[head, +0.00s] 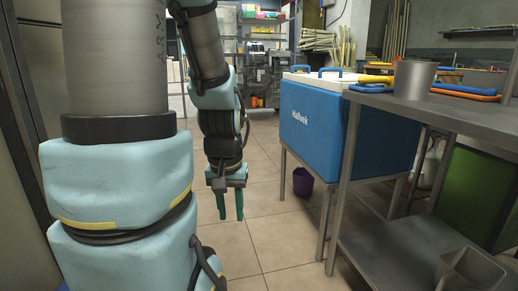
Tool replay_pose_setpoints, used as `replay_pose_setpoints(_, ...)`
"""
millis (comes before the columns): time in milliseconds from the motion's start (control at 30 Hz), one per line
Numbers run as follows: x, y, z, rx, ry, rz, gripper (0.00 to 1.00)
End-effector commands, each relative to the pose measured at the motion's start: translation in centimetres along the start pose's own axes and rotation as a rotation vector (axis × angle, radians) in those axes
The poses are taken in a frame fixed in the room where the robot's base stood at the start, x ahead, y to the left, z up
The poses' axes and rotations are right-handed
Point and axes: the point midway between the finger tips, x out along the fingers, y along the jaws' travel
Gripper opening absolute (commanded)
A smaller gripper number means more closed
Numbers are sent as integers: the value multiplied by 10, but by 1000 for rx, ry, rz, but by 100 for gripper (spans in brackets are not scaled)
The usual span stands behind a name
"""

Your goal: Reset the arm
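My arm fills the left of the head view, with a large pale blue and grey link close to the camera. My gripper (230,206) hangs below the wrist and points down at the floor. Its two green fingers stand apart with a narrow gap between them. Nothing shows between the fingers. The gripper is over bare tiled floor (262,232), left of the blue cooler and apart from it.
A blue cooler (318,133) stands on a metal stand at the right. A steel table (455,112) holds a metal cup (413,80) and orange and blue-handled tools. A purple bucket (303,181) sits on the floor. Shelves and sugarcane stalks (330,45) are at the back.

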Motion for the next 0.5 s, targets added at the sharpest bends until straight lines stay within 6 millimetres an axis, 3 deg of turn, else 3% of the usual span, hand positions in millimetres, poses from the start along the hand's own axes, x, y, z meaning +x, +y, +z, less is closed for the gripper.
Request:
replay_pose_setpoints(33, -34, 0, -5, 0, 0, 0, 35)
replay_pose_setpoints(500, -180, 1, -25, 0, 0, 0, 35)
